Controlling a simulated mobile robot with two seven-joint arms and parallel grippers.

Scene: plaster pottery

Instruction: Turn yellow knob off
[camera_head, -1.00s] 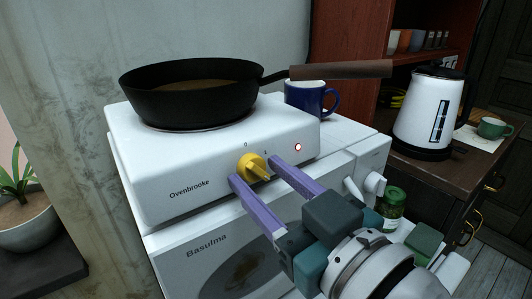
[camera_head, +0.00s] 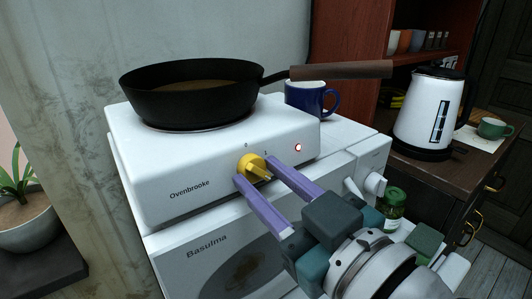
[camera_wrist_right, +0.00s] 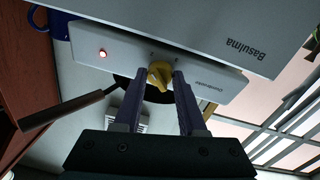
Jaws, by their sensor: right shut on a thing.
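The yellow knob (camera_head: 252,167) is on the front face of a white hot plate (camera_head: 170,185), with small marks above it. A red light (camera_head: 298,147) glows to the right of the knob. My right gripper (camera_head: 254,172) has its two purple fingers on either side of the knob, shut on its ridge. In the right wrist view the knob (camera_wrist_right: 159,75) sits between the fingertips. My left gripper is not in view.
A black pan (camera_head: 190,100) sits on the hot plate, its brown handle (camera_head: 340,69) reaching right. A blue mug (camera_head: 312,98) stands behind. A white oven (camera_head: 225,260) is below. A white kettle (camera_head: 428,110) and green cup (camera_head: 493,128) stand on the right counter.

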